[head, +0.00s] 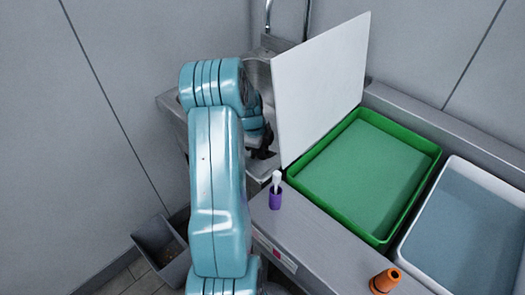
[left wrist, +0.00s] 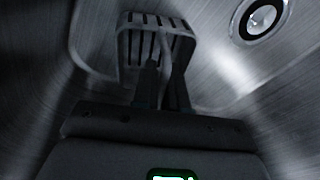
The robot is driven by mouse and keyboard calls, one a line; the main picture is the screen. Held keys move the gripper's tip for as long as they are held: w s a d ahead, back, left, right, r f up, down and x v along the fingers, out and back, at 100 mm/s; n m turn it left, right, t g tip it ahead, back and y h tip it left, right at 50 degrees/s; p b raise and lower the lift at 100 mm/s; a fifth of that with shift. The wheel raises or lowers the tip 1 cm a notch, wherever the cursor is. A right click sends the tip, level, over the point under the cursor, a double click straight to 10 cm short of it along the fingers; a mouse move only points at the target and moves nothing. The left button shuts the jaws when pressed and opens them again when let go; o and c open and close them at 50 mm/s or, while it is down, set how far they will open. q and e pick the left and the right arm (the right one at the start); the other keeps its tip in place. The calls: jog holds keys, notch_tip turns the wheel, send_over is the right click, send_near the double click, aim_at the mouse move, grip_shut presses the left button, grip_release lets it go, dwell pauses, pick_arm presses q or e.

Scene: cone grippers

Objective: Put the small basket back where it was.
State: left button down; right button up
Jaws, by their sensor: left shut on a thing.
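The small basket (left wrist: 135,42) shows in the left wrist view as a grey slatted holder inside the metal sink. My left gripper (left wrist: 165,75) is shut on it, with the dark fingers reaching up to its slatted wall. In the head view my left arm reaches down into the sink (head: 258,75), and only the dark left gripper (head: 262,150) shows past the arm at the sink's near side. The basket cannot be made out in the head view. Whether the basket touches the sink wall cannot be told. My right gripper is not in view.
A white board (head: 320,85) stands upright right of the sink. A green tray (head: 425,150) and a white tray (head: 480,172) lie further right. A purple cup (head: 276,199) and an orange cone-like piece (head: 384,281) stand on the front ledge. A drain (left wrist: 262,17) shows in the sink.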

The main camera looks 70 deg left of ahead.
pick_arm(q)
jog(key=shift+r, duration=0.1)
jog(key=c, duration=1.2)
grip_release()
jog(key=shift+o, duration=0.2)
notch_tip(320, 180, up, 12)
jog(key=s, duration=0.2)
jog(key=shift+s+d, duration=0.15)
jog(key=shift+s, duration=0.05)
jog(key=shift+p, duration=0.35)
